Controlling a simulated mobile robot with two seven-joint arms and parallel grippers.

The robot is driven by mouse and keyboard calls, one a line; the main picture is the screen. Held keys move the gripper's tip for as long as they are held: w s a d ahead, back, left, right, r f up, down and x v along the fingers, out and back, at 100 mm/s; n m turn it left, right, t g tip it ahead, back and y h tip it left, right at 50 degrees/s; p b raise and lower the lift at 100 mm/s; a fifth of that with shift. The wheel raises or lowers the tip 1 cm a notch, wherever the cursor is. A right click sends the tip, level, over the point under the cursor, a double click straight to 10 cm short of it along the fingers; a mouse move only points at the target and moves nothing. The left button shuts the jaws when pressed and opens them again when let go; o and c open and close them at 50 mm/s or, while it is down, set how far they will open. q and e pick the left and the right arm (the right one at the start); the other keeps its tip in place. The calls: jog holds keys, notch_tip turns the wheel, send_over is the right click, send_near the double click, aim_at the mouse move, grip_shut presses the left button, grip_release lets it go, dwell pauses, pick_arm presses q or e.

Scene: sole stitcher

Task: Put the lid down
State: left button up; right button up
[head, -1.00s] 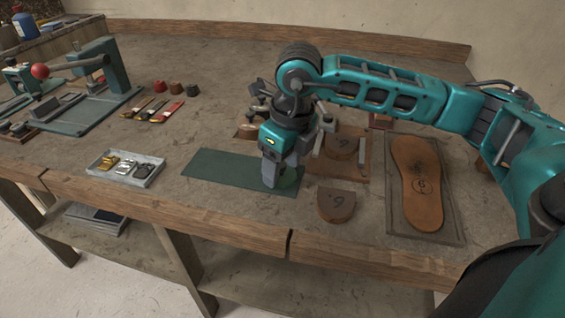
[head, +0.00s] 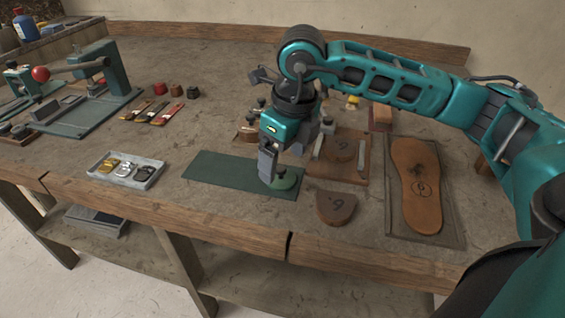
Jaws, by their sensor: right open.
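My left gripper is not in view.
A grey tray (head: 95,168) with metal buckles stands left of the mat. A brown heel piece (head: 336,207) lies to the right, near a wooden board (head: 352,170) and a leather sole (head: 417,175). A press (head: 118,75) stands at the back left.

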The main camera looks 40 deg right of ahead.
aim_at(290, 182)
pick_arm(q)
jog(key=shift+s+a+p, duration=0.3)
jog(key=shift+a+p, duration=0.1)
jog(key=shift+p, duration=0.1)
pick_arm(e)
notch_tip(290, 182, up, 9)
jog(key=s, duration=0.1)
jog(key=shift+s+d, duration=0.15)
jog(key=shift+d, duration=0.05)
